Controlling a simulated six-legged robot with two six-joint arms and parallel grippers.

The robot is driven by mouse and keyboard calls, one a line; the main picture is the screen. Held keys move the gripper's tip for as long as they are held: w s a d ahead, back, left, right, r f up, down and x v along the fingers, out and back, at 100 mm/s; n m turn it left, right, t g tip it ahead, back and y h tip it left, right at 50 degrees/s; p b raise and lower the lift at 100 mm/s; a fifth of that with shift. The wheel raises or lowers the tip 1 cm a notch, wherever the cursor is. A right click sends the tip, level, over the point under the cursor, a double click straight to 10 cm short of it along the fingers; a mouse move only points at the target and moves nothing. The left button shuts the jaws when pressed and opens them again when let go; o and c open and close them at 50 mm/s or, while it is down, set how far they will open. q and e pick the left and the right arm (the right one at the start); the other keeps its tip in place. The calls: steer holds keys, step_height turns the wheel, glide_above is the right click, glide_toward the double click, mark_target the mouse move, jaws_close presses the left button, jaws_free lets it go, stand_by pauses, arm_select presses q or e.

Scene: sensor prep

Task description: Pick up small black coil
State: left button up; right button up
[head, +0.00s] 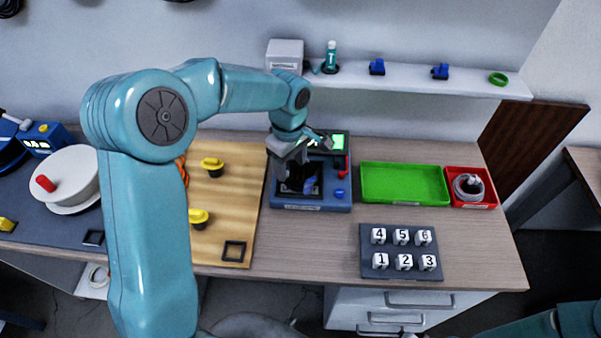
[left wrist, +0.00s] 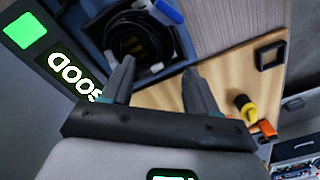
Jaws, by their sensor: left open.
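The small black coil (left wrist: 137,38) lies in the recess of a blue device (left wrist: 180,45), as the left wrist view shows. In the head view the blue device (head: 311,207) stands at the table's back middle, and my gripper partly hides its recess. My left gripper (head: 303,160) is over the device, pointing down. Its two fingers are apart and empty in the left wrist view (left wrist: 158,75), with the coil just beyond their tips. The height gap to the coil is hard to judge. My right gripper is out of view.
The device has a green-lit screen (head: 337,142) reading GOOD in the wrist view, and a red lever (head: 346,166). A green tray (head: 404,201) and a red tray (head: 478,204) with a grey coil (head: 469,187) stand right. A numbered block rack (head: 372,238) is in front. A wooden board (head: 225,225) lies left.

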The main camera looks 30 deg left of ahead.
mark_target(289, 178)
arm_select(q)
steer(key=shift+s+a+f+p, duration=0.1)
steer(key=shift+s+f+p, duration=0.2)
steer(key=shift+f, duration=0.3)
steer(key=shift+s+a+f+p, duration=0.1)
steer(key=shift+s+f+p, duration=0.15)
steer(key=shift+f, duration=0.3)
steer(key=shift+w+f, duration=0.2)
steer(key=shift+f, duration=0.4)
steer(key=shift+w+f, duration=0.2)
steer(key=shift+f, duration=0.4)
steer(key=shift+w+f, duration=0.1)
steer(key=shift+f, duration=0.1)
steer(key=shift+s+r, duration=0.15)
steer(key=shift+s, duration=0.1)
steer(key=c, duration=1)
steer(key=shift+w, duration=0.15)
jaws_close()
